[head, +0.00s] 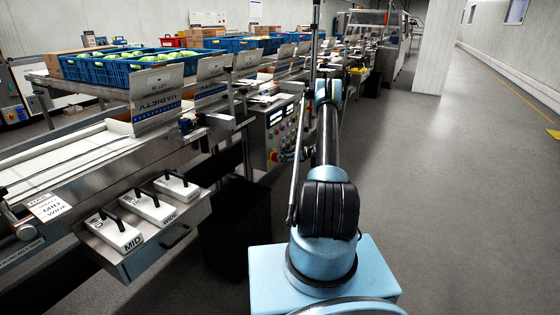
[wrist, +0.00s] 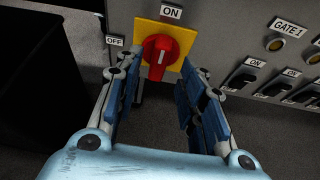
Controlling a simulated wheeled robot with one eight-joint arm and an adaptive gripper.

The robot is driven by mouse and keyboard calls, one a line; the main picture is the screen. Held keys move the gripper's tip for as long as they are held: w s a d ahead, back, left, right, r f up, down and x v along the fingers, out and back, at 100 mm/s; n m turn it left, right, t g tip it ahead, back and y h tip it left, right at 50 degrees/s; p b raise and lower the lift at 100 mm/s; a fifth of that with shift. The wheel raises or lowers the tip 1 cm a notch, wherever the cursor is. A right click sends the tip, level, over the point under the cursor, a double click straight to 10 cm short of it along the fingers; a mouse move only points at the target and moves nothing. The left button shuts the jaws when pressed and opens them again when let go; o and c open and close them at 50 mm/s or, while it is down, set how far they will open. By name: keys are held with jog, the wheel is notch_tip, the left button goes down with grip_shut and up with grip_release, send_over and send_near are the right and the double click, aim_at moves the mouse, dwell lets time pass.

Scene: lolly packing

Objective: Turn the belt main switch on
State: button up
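The belt main switch is a red rotary knob (wrist: 160,57) on a yellow plate (wrist: 176,32), in the upper middle of the wrist view. Its grip bar stands nearly upright, with a white line on it. An ON label (wrist: 171,12) is above the plate and an OFF label (wrist: 115,41) is to its left. My gripper (wrist: 159,66) is open, with one finger on each side of the knob. No clear contact with the knob shows. In the head view the switch (head: 273,156) is small, low on the control panel (head: 275,125).
Right of the switch are black rocker switches (wrist: 243,77) with ON labels and a GATE 1 label (wrist: 289,29). A dark bin (head: 235,220) stands below the panel. The conveyor line with blue crates (head: 120,70) runs along the left. The aisle floor (head: 450,190) at right is clear.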

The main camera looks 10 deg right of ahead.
jog(key=v, duration=0.9)
